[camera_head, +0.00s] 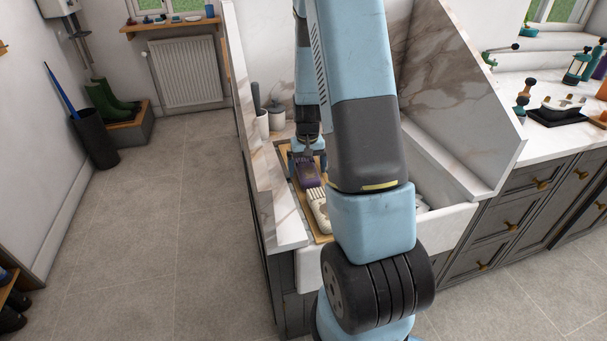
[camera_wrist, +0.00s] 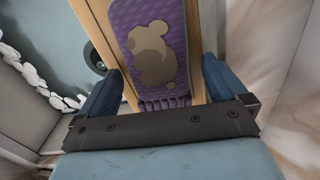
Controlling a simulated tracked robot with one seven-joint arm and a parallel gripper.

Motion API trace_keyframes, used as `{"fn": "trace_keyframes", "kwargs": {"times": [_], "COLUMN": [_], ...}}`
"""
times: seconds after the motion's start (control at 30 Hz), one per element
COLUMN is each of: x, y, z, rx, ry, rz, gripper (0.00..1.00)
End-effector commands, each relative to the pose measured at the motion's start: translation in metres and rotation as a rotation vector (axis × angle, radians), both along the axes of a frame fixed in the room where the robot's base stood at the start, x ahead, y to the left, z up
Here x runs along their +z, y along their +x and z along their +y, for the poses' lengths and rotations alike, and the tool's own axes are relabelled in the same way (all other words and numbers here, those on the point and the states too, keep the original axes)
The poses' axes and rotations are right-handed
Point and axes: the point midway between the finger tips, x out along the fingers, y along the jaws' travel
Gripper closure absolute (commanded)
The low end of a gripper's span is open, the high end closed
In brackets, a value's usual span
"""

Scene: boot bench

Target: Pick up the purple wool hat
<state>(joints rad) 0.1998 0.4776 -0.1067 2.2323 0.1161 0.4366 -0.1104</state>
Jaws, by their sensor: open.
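The purple wool hat (camera_head: 307,174) lies on a wooden board (camera_head: 321,237) across the sink. In the wrist view the hat (camera_wrist: 166,20) is flat purple knit with a brown patch and a ribbed or fringed near edge. The board shows there as pale strips along both sides of the hat (camera_wrist: 102,32). My gripper (camera_head: 306,152) is over the far end of the hat in the head view. In the wrist view my gripper (camera_wrist: 160,68) is open, one blue finger on each side of the hat, with nothing clamped. Whether the fingers touch the board is unclear.
A cream item (camera_head: 318,207) lies on the board in front of the hat. Marble panels (camera_head: 452,72) wall the sink on both sides. White pots (camera_head: 275,117) stand behind it. My arm hides much of the basin.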

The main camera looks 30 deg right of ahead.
Motion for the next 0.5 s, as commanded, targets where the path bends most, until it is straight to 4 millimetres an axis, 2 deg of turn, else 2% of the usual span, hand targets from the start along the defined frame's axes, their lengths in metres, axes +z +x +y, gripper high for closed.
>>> {"fn": "trace_keyframes", "kwargs": {"times": [0.3, 0.5], "x": [-0.0041, -0.004], "y": [0.0001, 0.0], "z": [0.0004, 0.0005], "rx": [0.001, 0.001], "ry": [0.0, 0.0], "rz": [-0.001, 0.0], "gripper": [0.01, 0.2]}}
